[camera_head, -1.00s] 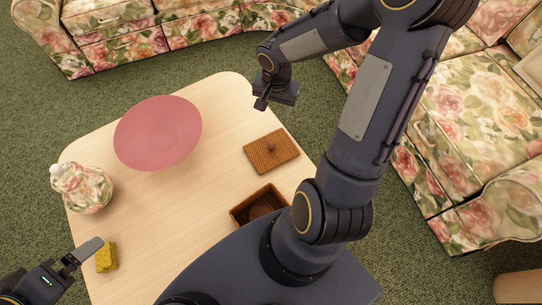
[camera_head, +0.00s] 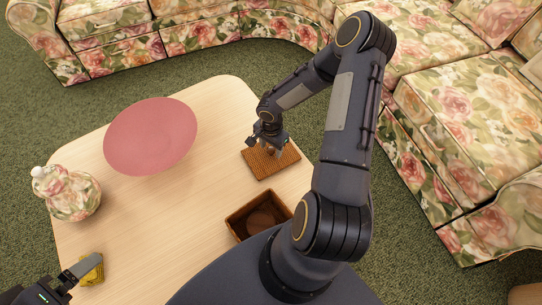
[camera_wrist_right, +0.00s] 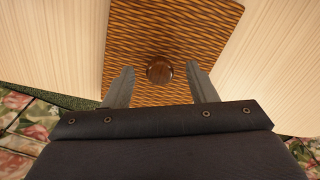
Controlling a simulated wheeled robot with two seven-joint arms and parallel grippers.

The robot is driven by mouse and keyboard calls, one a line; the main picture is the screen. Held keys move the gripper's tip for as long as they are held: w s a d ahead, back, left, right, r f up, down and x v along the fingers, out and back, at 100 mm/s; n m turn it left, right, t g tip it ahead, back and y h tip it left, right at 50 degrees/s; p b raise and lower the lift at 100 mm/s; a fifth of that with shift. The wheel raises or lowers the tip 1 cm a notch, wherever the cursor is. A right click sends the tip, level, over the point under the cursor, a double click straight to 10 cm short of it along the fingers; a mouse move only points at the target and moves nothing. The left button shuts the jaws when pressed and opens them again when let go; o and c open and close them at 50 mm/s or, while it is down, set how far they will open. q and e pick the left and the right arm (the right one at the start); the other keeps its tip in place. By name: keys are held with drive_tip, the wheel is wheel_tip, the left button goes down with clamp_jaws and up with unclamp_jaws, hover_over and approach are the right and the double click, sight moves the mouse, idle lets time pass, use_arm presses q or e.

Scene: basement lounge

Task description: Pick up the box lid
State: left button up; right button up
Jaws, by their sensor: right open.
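The box lid (camera_head: 286,163) is a brown woven square lying flat on the table, with a round wooden knob at its middle. In the right wrist view the lid (camera_wrist_right: 172,25) fills the upper middle and its knob (camera_wrist_right: 160,70) shows clearly. My right gripper (camera_head: 267,149) is over the lid, open. In the wrist view its two fingertips (camera_wrist_right: 159,73) stand apart on either side of the knob, with gaps. The open brown box (camera_head: 236,223) stands on the table nearer to me. My left gripper (camera_head: 83,267) is at the lower left, partly cut off; its opening is unclear.
A light wooden table (camera_head: 180,215) carries a pink round dish (camera_head: 150,136), a floral lidded jar (camera_head: 68,193) and a yellow block (camera_head: 94,274) beside my left gripper. Floral sofas (camera_head: 470,130) stand behind and to the right. The table's middle is clear.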

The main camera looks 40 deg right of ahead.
drive_tip(key=shift+f, duration=0.3)
drive_tip(key=shift+c, duration=0.4)
clamp_jaws()
drive_tip(key=shift+r, duration=0.15)
